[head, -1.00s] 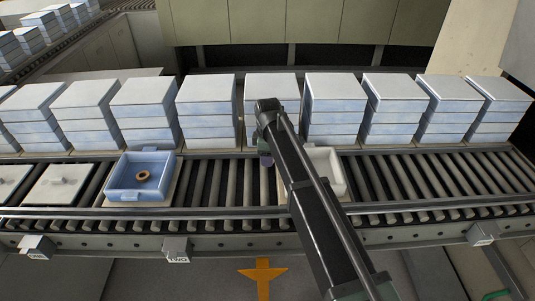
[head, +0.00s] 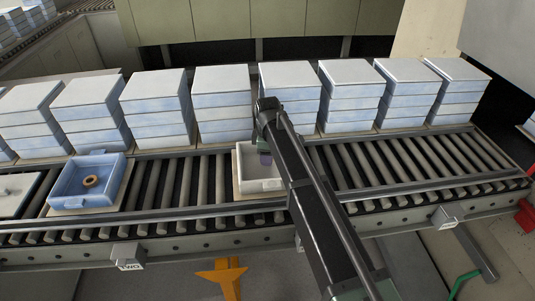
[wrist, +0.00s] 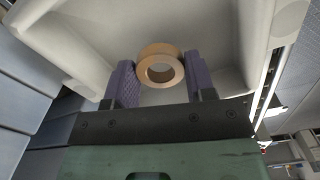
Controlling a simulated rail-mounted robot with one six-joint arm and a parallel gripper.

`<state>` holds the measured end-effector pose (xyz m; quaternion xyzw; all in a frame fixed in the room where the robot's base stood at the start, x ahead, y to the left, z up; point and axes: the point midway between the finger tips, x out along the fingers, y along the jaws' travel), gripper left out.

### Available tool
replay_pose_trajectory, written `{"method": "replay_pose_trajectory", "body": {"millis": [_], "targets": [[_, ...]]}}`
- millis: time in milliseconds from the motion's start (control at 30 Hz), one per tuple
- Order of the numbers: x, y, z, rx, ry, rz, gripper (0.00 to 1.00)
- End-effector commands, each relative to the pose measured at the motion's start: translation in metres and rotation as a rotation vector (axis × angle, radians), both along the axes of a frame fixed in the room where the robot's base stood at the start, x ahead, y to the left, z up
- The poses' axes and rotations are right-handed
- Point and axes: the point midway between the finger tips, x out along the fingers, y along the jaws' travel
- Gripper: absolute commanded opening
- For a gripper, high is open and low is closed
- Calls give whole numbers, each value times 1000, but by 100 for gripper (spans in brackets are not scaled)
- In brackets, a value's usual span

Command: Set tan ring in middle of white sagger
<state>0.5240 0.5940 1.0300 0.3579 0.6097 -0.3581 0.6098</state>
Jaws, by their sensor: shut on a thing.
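The white sagger (head: 262,184) sits on the roller conveyor, partly hidden behind my arm in the head view. In the wrist view its pale inside (wrist: 222,30) fills the top of the picture. My gripper (wrist: 160,82) is shut on the tan ring (wrist: 160,67), which stands between the two purple finger pads with its hole facing the camera. In the head view my gripper (head: 264,158) is over the sagger's inside; the ring is hidden there. I cannot tell how high the ring is above the sagger floor.
A blue sagger (head: 68,200) with another brown ring (head: 90,181) in it stands to the left on the conveyor. Stacks of blue-white boxes (head: 290,95) line the back. Bare rollers (head: 400,170) lie to the right.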

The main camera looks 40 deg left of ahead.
Motion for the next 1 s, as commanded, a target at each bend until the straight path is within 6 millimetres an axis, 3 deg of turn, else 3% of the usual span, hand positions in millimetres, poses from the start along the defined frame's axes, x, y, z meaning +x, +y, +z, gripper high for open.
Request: {"method": "replay_pose_trajectory", "body": {"millis": [500, 1000], "targets": [[0, 0, -3, 0, 0, 0, 27], [0, 0, -31, 0, 0, 0, 27]]}}
